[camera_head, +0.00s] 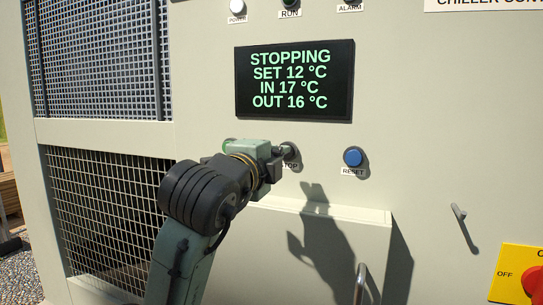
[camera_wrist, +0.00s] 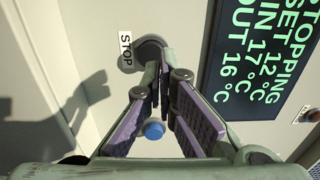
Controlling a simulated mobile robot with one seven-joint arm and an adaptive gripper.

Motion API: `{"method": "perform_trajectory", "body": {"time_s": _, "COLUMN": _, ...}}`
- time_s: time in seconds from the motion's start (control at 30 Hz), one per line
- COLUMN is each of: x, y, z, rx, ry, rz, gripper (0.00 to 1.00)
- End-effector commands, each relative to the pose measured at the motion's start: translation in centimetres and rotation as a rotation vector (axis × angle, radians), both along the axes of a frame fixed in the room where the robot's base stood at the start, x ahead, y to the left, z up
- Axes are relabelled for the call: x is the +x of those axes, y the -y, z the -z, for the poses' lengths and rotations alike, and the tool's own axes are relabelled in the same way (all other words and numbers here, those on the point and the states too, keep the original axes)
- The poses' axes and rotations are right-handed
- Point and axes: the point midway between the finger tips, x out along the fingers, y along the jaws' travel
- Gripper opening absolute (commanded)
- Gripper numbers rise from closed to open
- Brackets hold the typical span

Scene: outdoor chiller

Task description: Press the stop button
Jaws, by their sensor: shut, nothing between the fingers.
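The stop button is a dark round shape (camera_wrist: 150,48) in the wrist view, beside its STOP label (camera_wrist: 125,50). My gripper (camera_wrist: 160,70) is shut with nothing between its fingers, and its tips overlap the button's edge; I cannot tell if they touch or press it. In the head view my gripper (camera_head: 284,156) is at the panel over the button, which is mostly hidden, and only part of the STOP label (camera_head: 289,166) shows. The display (camera_head: 296,80) reads STOPPING, SET 12 °C, IN 17 °C, OUT 16 °C.
A blue RESET button (camera_head: 353,156) is to the right of my gripper. A green button edge (camera_head: 229,142) shows behind my arm. A ledge box (camera_head: 345,213) juts out below, with a metal handle (camera_head: 361,283). A red switch on a yellow plate (camera_head: 533,282) is lower right.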

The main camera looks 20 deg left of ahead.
Motion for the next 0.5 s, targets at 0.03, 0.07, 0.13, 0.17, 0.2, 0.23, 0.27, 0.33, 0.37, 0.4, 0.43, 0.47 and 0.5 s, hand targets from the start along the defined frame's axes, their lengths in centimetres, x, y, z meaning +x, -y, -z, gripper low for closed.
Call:
{"method": "perform_trajectory", "body": {"time_s": 0.03, "x": -1.7, "y": -0.2, "z": 0.3, "rx": 0.004, "ry": 0.008, "rz": -0.003, "gripper": 0.00}}
{"method": "perform_trajectory", "body": {"time_s": 0.07, "x": -2.5, "y": -0.2, "z": 0.4, "rx": 0.004, "ry": 0.007, "rz": -0.005, "gripper": 0.00}}
{"method": "perform_trajectory", "body": {"time_s": 0.13, "x": -4.2, "y": -0.3, "z": 0.3, "rx": 0.004, "ry": 0.007, "rz": -0.004, "gripper": 0.00}}
{"method": "perform_trajectory", "body": {"time_s": 0.17, "x": -4.9, "y": -0.3, "z": 0.3, "rx": 0.004, "ry": 0.008, "rz": -0.004, "gripper": 0.00}}
{"method": "perform_trajectory", "body": {"time_s": 0.2, "x": -5.8, "y": -0.4, "z": 0.3, "rx": 0.004, "ry": 0.006, "rz": -0.004, "gripper": 0.00}}
{"method": "perform_trajectory", "body": {"time_s": 0.23, "x": -6.4, "y": -0.4, "z": 0.2, "rx": 0.003, "ry": 0.007, "rz": -0.004, "gripper": 0.00}}
{"method": "perform_trajectory", "body": {"time_s": 0.27, "x": -6.9, "y": -0.4, "z": 0.2, "rx": 0.003, "ry": 0.007, "rz": -0.005, "gripper": 0.00}}
{"method": "perform_trajectory", "body": {"time_s": 0.33, "x": -8.1, "y": -0.4, "z": 0.1, "rx": 0.003, "ry": 0.007, "rz": -0.004, "gripper": 0.00}}
{"method": "perform_trajectory", "body": {"time_s": 0.37, "x": -8.5, "y": -0.5, "z": 0.1, "rx": 0.002, "ry": 0.006, "rz": -0.004, "gripper": 0.00}}
{"method": "perform_trajectory", "body": {"time_s": 0.4, "x": -8.9, "y": -0.5, "z": 0.1, "rx": 0.002, "ry": 0.005, "rz": -0.003, "gripper": 0.00}}
{"method": "perform_trajectory", "body": {"time_s": 0.43, "x": -9.2, "y": -0.5, "z": 0.0, "rx": 0.002, "ry": 0.005, "rz": -0.003, "gripper": 0.00}}
{"method": "perform_trajectory", "body": {"time_s": 0.47, "x": -9.5, "y": -0.5, "z": 0.0, "rx": 0.002, "ry": 0.006, "rz": -0.004, "gripper": 0.00}}
{"method": "perform_trajectory", "body": {"time_s": 0.5, "x": -9.7, "y": -0.5, "z": 0.0, "rx": 0.001, "ry": 0.005, "rz": -0.003, "gripper": 0.00}}
